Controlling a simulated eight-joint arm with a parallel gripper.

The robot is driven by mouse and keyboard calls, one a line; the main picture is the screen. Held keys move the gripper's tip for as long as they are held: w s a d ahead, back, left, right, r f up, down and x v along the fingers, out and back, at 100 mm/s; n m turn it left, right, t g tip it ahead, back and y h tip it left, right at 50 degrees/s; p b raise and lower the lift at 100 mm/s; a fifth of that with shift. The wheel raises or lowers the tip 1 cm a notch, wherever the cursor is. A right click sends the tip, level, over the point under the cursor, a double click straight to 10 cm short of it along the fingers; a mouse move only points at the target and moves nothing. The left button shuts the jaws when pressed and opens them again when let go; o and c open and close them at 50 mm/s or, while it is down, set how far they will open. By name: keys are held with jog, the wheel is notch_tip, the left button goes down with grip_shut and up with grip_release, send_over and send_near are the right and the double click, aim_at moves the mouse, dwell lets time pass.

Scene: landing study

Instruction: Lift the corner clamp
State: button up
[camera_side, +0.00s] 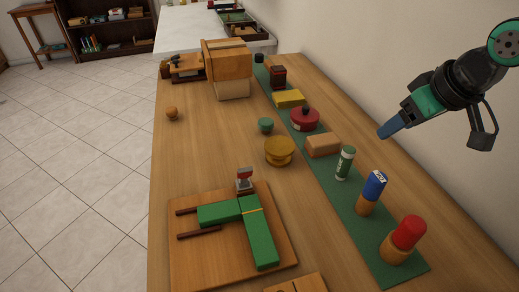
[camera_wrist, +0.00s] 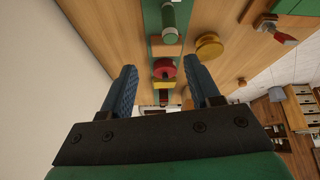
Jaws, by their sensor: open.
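What looks like the corner clamp (camera_side: 245,180) is a small grey and red piece. It stands at the far end of the corner where two green bars (camera_side: 260,240) meet on a wooden board (camera_side: 185,268). In the wrist view the clamp (camera_wrist: 283,38) shows near the upper right, with a red part and a grey end. My gripper (camera_side: 390,127) is in the air at the right, above the green strip and well apart from the clamp. In the wrist view its two blue fingers (camera_wrist: 163,88) are spread with nothing held between them.
A green strip (camera_side: 342,200) carries a red-capped piece (camera_side: 408,232), a blue-topped piece (camera_side: 374,186), a green-and-white tube (camera_side: 345,162), a wooden block (camera_side: 323,144) and a red pot (camera_side: 305,120). A yellow round piece (camera_side: 279,152) stands beyond the clamp. A wall rises at right. Bare tabletop lies left of the pot.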

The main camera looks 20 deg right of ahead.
jog(key=w+a+n+g, duration=0.2)
jog(key=w+a+n, duration=0.3)
jog(key=a, duration=0.7)
jog(key=n+g+h, duration=0.1)
jog(key=h, duration=0.1)
send_over(244, 169)
jog(key=f, duration=0.4)
jog(key=shift+s+a+f, duration=0.2)
jog(key=shift+s+a, duration=0.1)
jog(key=shift+s, duration=0.05)
jog(key=shift+a+f+n+h, duration=0.15)
jog(key=shift+f+n+h, duration=0.1)
jog(key=shift+n+h, duration=0.05)
jog(key=shift+f, duration=0.35)
jog(key=shift+g, duration=0.3)
jog(key=shift+x, duration=2.35)
grip_shut()
